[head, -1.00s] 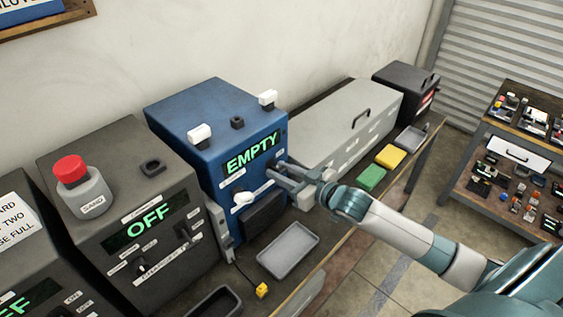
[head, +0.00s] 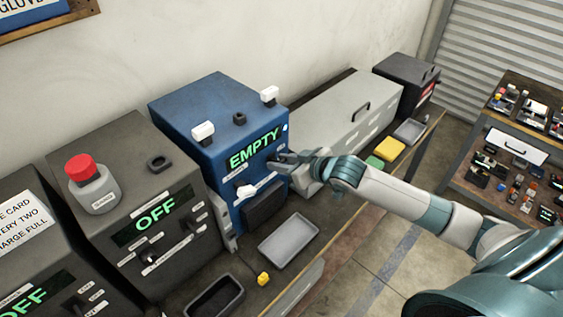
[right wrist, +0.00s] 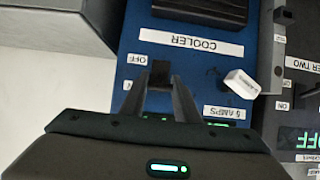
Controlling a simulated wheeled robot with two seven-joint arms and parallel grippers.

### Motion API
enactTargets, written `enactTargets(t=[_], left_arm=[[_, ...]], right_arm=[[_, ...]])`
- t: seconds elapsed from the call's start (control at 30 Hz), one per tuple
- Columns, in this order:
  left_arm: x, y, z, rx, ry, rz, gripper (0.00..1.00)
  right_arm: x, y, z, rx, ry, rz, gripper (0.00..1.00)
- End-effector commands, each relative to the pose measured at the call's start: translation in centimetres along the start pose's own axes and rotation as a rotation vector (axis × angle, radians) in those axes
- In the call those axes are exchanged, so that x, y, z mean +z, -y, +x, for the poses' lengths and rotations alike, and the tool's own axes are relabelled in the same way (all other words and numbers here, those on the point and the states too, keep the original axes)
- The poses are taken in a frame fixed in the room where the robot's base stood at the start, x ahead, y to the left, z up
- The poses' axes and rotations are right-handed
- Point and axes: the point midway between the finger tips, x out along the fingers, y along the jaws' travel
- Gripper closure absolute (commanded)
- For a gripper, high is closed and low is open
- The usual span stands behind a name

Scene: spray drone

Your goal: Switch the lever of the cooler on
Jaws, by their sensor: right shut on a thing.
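The cooler is the blue box (head: 215,135) on the bench, its display (head: 255,148) lit green with EMPTY. The right wrist view shows its front panel upside down, with a white COOLER label (right wrist: 195,43). A small dark lever (right wrist: 160,72) stands beside the OFF label (right wrist: 137,60). My right gripper (head: 283,158) is at the right part of the cooler's front. In the right wrist view the right gripper (right wrist: 160,92) has its fingers on both sides of the dark lever, shut on it. The fingers partly hide the lever. My left gripper is out of view.
A white knob (right wrist: 240,83) sits beside the lever on the same panel. A grey box (head: 330,125) stands close to the right of the cooler. A dark unit reading OFF (head: 150,215) stands on the left. A grey tray (head: 288,240) lies in front.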

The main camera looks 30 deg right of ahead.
Motion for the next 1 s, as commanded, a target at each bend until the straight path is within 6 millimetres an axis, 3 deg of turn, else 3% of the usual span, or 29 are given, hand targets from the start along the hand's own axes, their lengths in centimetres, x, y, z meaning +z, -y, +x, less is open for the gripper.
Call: enactTargets(t=[0.07, 0.1, 0.17, 0.2, 0.67, 0.87, 1.0], left_arm=[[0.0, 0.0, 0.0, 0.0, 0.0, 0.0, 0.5], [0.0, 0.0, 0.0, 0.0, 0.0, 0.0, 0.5], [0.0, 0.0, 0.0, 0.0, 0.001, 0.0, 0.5], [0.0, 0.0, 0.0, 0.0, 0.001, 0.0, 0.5], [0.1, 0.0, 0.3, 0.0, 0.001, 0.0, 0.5], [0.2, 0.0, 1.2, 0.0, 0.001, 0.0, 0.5], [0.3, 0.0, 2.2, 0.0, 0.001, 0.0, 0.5]], right_arm=[[-0.1, -0.1, 0.0, 0.001, -0.003, 0.0, 0.94], [-0.2, -0.1, 0.0, 0.001, -0.003, 0.0, 0.7], [-0.2, -0.1, 0.0, 0.001, -0.003, 0.0, 0.55], [-0.1, -0.1, 0.0, 0.001, -0.003, 0.0, 0.53], [0.1, -0.1, -0.6, 0.001, -0.002, 0.0, 0.53], [0.2, 0.0, -2.5, 0.0, -0.002, -0.001, 0.53], [0.4, 0.0, -4.7, 0.0, -0.001, -0.002, 0.53]])
